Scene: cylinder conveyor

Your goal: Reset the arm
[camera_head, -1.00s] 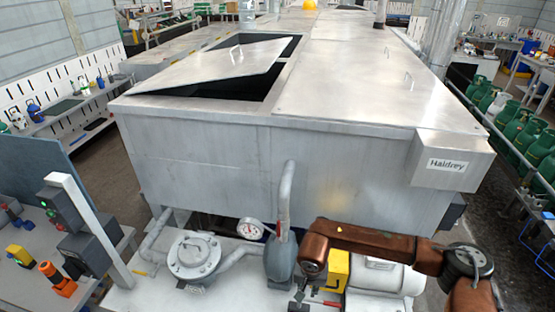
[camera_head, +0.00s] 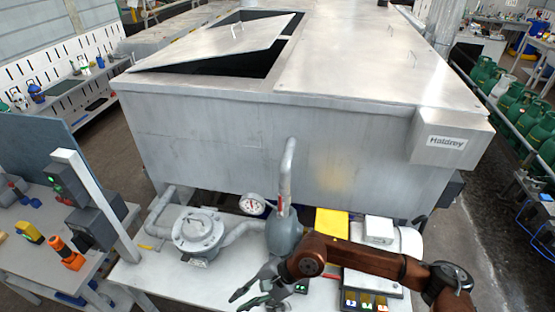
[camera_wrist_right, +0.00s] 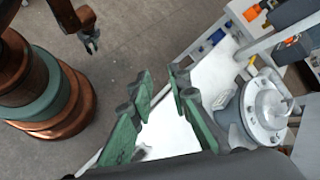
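My right gripper (camera_head: 240,301) is at the bottom centre of the head view, on the brown arm (camera_head: 365,262) that comes in from the lower right. In the right wrist view its green fingers (camera_wrist_right: 161,76) stand apart with nothing between them. It is over or beside the front edge of the white bench; the exact height cannot be told. My left gripper is outside the head view. In the right wrist view a small gripper (camera_wrist_right: 90,40) hangs at the end of a brown arm at the top left, and its finger opening is unclear.
A large metal tank (camera_head: 250,140) with a tilted lid (camera_head: 215,45) stands ahead. A flanged pump (camera_head: 197,232), a gauge (camera_head: 252,204) and a grey pipe (camera_head: 287,175) are close to the right gripper. A grey post (camera_head: 100,205) stands to the left. Bare floor shows in the wrist view.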

